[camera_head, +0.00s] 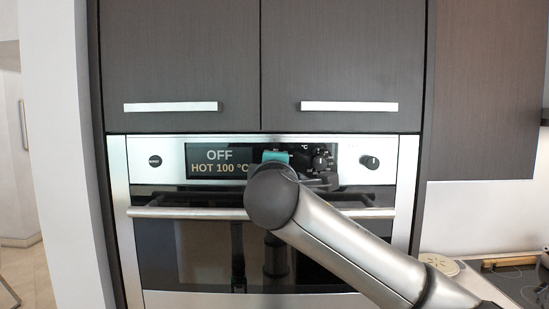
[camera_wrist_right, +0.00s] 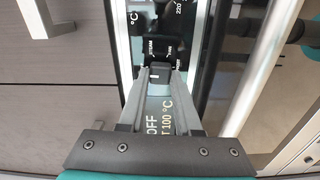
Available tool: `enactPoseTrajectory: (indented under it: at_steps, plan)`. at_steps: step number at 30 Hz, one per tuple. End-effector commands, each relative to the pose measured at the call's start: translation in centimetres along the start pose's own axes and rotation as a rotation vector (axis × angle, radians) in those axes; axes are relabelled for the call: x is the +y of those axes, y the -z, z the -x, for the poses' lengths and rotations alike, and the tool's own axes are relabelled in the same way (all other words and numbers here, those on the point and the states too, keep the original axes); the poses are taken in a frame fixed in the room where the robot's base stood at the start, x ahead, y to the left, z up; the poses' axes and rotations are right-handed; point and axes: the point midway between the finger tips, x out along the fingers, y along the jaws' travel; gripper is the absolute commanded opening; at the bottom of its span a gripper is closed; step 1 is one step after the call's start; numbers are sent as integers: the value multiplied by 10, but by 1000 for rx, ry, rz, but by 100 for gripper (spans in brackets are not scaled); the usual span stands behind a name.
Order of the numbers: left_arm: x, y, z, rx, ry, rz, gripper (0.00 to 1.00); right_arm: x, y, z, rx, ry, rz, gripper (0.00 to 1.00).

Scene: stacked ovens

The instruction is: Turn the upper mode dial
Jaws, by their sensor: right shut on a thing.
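The upper mode dial (camera_wrist_right: 158,48) is black with small white labels around it and shows in the right wrist view, just beyond the fingertips. My right gripper (camera_wrist_right: 160,68) is shut on this dial, one finger on each side. In the head view my right forearm and wrist cover the dial and most of the gripper. The oven display (camera_head: 219,161) reads "OFF" and "HOT 100 °C"; part of this text also shows between the fingers in the right wrist view. My left gripper is in neither view.
A black temperature dial (camera_head: 319,162) marked °C sits right of the hidden dial. The oven door handle (camera_head: 165,213) runs below. Cupboard doors (camera_head: 180,55) are above.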

Motion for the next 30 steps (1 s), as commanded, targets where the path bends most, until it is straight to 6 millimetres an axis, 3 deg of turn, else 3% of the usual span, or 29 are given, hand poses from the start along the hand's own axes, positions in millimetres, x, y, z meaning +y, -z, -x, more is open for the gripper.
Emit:
enactPoseTrajectory:
  at_steps: [22, 23, 30]
  plan:
    - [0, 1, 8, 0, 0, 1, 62, -1, 0, 0, 0, 0, 93, 0]
    - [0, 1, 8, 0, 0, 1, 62, -1, 0, 0, 0, 0, 93, 35]
    - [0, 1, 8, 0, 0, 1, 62, -1, 0, 0, 0, 0, 91, 62]
